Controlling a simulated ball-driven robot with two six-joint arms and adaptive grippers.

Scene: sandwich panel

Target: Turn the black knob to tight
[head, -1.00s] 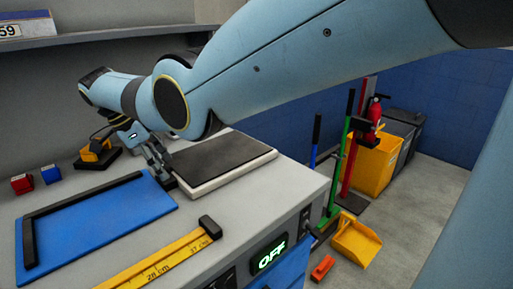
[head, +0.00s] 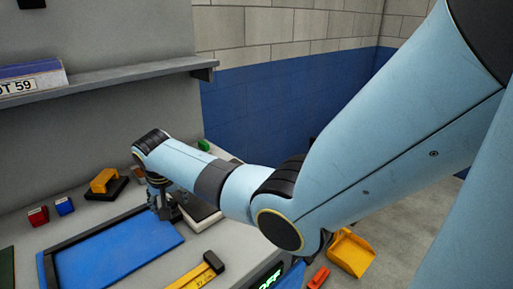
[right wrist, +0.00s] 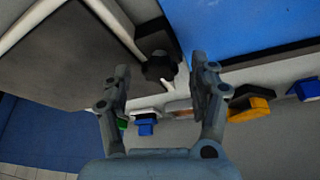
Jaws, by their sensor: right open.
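The black knob (right wrist: 159,67) shows in the right wrist view as a dark rounded piece beside the edge of the dark, white-edged slab. A small white mark lies next to it; I cannot read its setting. My right gripper (right wrist: 162,80) is open, its fingers apart on either side of the knob in the picture. I cannot tell whether they touch it. In the head view my right gripper (head: 158,202) points down between the blue panel (head: 125,250) and the slab (head: 204,219), and the knob cannot be made out clearly there. My left gripper is not in view.
A yellow handle on a black base (head: 105,183), a red block (head: 38,216) and a blue block (head: 64,206) stand behind the blue panel. A yellow ruler (head: 192,279) lies in front. A shelf (head: 110,84) overhangs the bench's back.

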